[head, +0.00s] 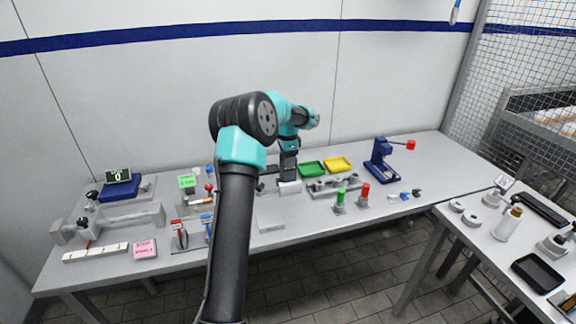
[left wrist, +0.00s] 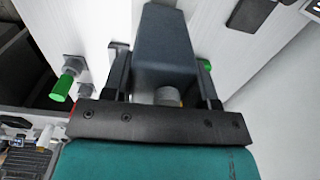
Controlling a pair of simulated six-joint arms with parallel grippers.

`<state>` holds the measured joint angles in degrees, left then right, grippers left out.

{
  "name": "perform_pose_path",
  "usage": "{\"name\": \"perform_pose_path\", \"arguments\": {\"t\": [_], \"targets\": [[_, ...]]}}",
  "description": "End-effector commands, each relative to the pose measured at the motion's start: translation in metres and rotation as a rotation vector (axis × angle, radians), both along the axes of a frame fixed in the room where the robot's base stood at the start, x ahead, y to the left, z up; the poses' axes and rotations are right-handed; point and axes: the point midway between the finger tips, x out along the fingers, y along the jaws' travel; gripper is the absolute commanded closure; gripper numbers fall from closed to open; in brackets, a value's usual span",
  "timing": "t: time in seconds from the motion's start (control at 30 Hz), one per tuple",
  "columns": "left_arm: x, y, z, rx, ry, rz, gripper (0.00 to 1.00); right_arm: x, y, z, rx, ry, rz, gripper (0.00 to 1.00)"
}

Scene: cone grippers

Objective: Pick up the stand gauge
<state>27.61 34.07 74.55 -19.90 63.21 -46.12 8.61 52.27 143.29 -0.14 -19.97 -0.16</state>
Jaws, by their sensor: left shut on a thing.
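My left gripper (head: 288,168) reaches down over the middle of the workbench, partly hidden by my own arm. In the left wrist view, its two dark fingers (left wrist: 165,80) are shut on a dark blue-grey block, which I take to be the stand gauge (left wrist: 165,40). A small pale cylinder (left wrist: 168,96) shows between the fingers near the palm. In the head view a pale block (head: 289,187) shows right below the gripper; I cannot tell whether it is part of the held thing or touches the bench. My right gripper is not in view.
Green (head: 312,168) and yellow (head: 337,164) trays lie behind a grey rack (head: 335,187). Green-topped (head: 340,197) and red-topped (head: 364,192) plugs stand in front. A blue press (head: 382,160) stands right. Fixtures crowd the left; a pale plate (head: 270,222) lies near the front edge.

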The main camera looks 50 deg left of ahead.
Motion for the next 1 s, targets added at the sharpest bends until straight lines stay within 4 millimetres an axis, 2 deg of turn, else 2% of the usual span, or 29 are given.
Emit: {"name": "perform_pose_path", "arguments": {"t": [0.27, 0.57, 0.87, 1.0], "targets": [[0.0, 0.0, 0.01, 0.001, -0.002, 0.0, 0.77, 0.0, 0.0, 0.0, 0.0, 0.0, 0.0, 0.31], [0.0, 0.0, 0.038, 0.001, -0.002, -0.001, 0.77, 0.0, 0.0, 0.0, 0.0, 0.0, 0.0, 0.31], [-0.019, -0.021, 0.039, 0.0, 0.0, -0.001, 0.77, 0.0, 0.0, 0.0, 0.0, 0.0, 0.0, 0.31], [-0.034, -0.039, 0.041, 0.0, -0.001, -0.002, 0.77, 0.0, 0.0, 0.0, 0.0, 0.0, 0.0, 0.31]]}}
